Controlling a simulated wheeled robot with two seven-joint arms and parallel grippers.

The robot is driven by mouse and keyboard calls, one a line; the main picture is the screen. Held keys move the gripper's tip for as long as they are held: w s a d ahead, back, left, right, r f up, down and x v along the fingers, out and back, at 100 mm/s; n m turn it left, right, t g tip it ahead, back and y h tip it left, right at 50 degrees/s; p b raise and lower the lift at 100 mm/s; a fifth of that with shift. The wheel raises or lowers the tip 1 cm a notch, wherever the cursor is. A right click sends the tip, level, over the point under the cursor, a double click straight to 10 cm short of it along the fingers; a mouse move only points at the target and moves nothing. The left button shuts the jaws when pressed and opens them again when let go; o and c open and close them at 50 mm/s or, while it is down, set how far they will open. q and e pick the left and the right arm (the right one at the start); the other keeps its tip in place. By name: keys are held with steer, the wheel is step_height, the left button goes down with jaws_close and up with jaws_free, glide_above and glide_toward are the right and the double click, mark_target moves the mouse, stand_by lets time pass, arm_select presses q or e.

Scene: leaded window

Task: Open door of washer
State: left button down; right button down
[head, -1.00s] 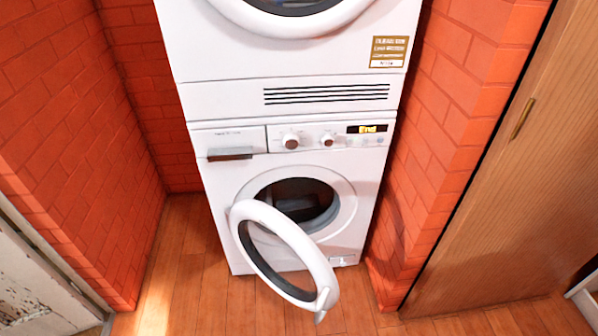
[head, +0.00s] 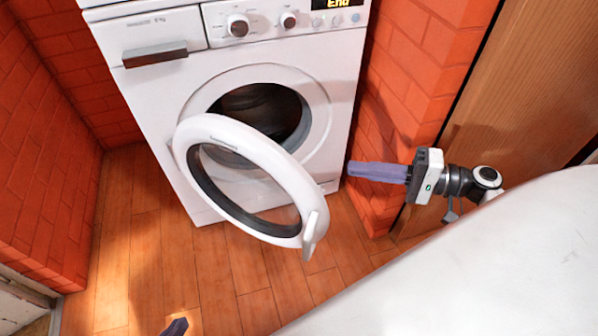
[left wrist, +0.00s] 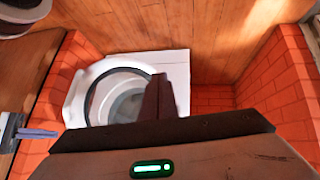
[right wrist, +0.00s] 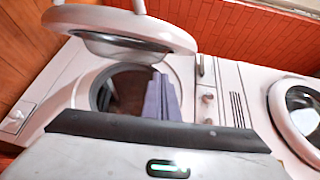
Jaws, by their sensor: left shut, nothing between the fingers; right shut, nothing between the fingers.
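The white washer (head: 160,82) stands between brick walls, and its round door (head: 185,135) hangs wide open, swung out to the left of the dark drum opening (head: 262,112). A small latch piece (head: 311,232) is on the door's free edge. My right gripper (head: 352,170) is shut and empty, to the right of the door and apart from it. My left gripper (head: 182,323) shows only its dark fingertips at the bottom edge, below the door; it is shut and empty. In the right wrist view the open door (right wrist: 120,20) lies beyond the fingers.
A brick wall (head: 418,60) and a wooden door (head: 510,75) are to the right. Another brick wall (head: 45,150) is at the left. The wooden floor (head: 130,220) in front is clear. In the right wrist view a second machine's round door (right wrist: 297,110) is at the right.

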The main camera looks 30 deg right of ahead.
arm_select(q)
steer(key=shift+w+d+f+b, duration=0.3)
steer(key=shift+d+b, duration=0.2)
steer(key=shift+b, duration=0.35)
arm_select(e)
steer(key=w+a+r, duration=0.2)
steer(key=w+a, duration=0.3)
steer(key=a, duration=0.4)
steer(key=shift+w+a+t+y, duration=0.2)
steer(key=shift+w+t+y, duration=0.05)
steer(key=shift+t+y, duration=0.15)
